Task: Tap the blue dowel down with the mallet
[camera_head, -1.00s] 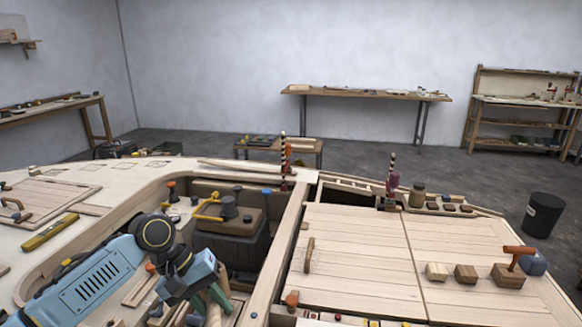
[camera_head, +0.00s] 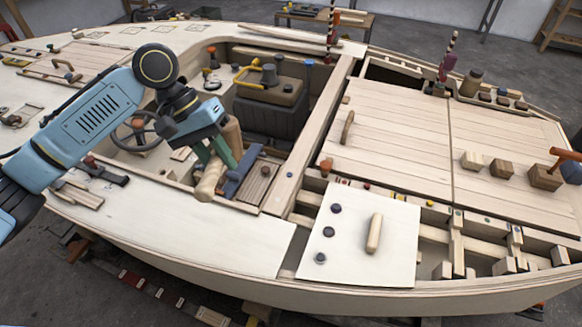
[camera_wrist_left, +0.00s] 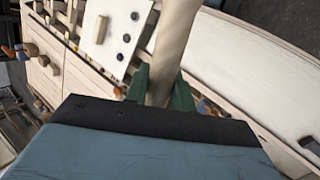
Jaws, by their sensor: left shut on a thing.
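My left gripper (camera_head: 213,158) has its green fingers shut on a pale wooden piece (camera_head: 208,182), seemingly the mallet, over the cockpit's front edge. In the left wrist view a pale wooden shaft (camera_wrist_left: 176,38) rises from between the fingers (camera_wrist_left: 163,88); its far end is out of frame. A tan cylinder (camera_head: 232,137) shows just behind the fingers; I cannot tell whether it belongs to the mallet. Another blue top (camera_head: 308,63) stands at the cockpit's far edge. My right gripper is not in view.
A white panel (camera_head: 390,240) with a wooden handle (camera_head: 374,233) and several dark round knobs lies on the near right deck. The cockpit holds a steering wheel (camera_head: 138,131) and a dark engine box (camera_head: 270,108). The near left deck (camera_head: 190,230) is mostly bare.

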